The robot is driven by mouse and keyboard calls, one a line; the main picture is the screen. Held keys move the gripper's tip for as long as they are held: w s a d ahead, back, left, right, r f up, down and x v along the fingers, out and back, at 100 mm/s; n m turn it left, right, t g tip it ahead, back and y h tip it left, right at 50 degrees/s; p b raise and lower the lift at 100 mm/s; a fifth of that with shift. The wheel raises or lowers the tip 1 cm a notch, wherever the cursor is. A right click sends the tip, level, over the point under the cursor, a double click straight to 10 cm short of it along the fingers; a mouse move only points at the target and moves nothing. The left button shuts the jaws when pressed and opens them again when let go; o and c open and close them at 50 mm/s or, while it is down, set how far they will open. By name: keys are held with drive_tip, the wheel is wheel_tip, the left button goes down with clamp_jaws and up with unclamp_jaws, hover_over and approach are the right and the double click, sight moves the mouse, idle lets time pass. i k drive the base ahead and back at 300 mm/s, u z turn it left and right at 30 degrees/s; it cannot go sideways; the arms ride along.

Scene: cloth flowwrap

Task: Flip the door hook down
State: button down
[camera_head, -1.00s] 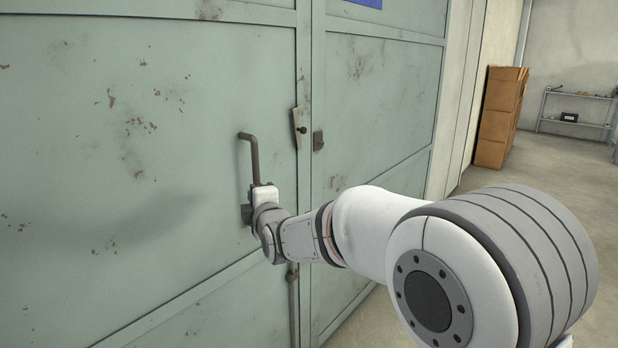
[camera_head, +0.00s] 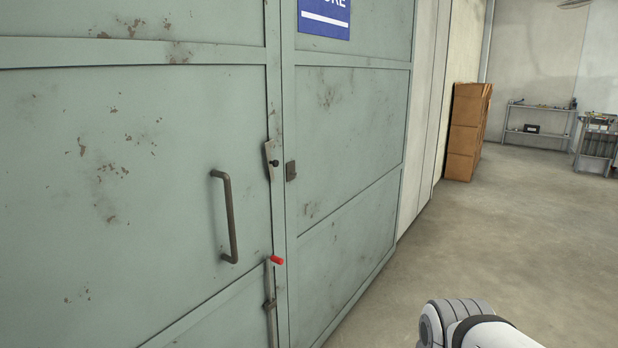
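The green metal double door fills the left and middle of the head view. The likely door hook (camera_head: 269,153) is a narrow pale plate with a dark knob, upright at the edge of the left leaf (camera_head: 120,240). A small dark catch (camera_head: 291,171) sits just right of it on the right leaf (camera_head: 350,135), with a gap between them. Part of my arm shows at the bottom right, well apart from the door. My gripper is out of view.
A bar handle (camera_head: 232,215) is on the left leaf. Below the hook is a vertical bolt rod (camera_head: 270,318) with a red grip (camera_head: 277,260). Cardboard boxes (camera_head: 466,135) and a shelf (camera_head: 535,133) stand farther back. The floor right of the door is clear.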

sight(276, 164)
drive_tip(key=u, duration=0.55)
drive_tip(key=i, duration=1.35)
drive_tip(key=z, duration=0.4)
